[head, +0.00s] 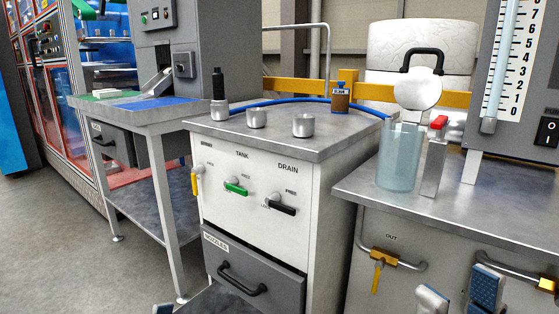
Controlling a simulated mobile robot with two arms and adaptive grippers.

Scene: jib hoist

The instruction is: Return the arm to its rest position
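My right gripper (460,291) is at the bottom right, in front of the right-hand bench. Its two blue-padded fingers stand apart, with nothing visible between them. The yellow-handled OUT valve (377,272) is to its left, apart from it in the picture. Of my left gripper, only what seems to be a small tip (163,309) shows at the bottom edge, left of the open drawer; the rest is out of frame. I cannot tell whether it is open or shut.
A white cabinet (250,190) with valve handles and a partly open NOZZLES drawer (253,270) stands in the middle. The right bench (480,200) carries a clear beaker (398,165) and a red-topped block (434,160). A metal table (150,118) is at left. Floor is clear at lower left.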

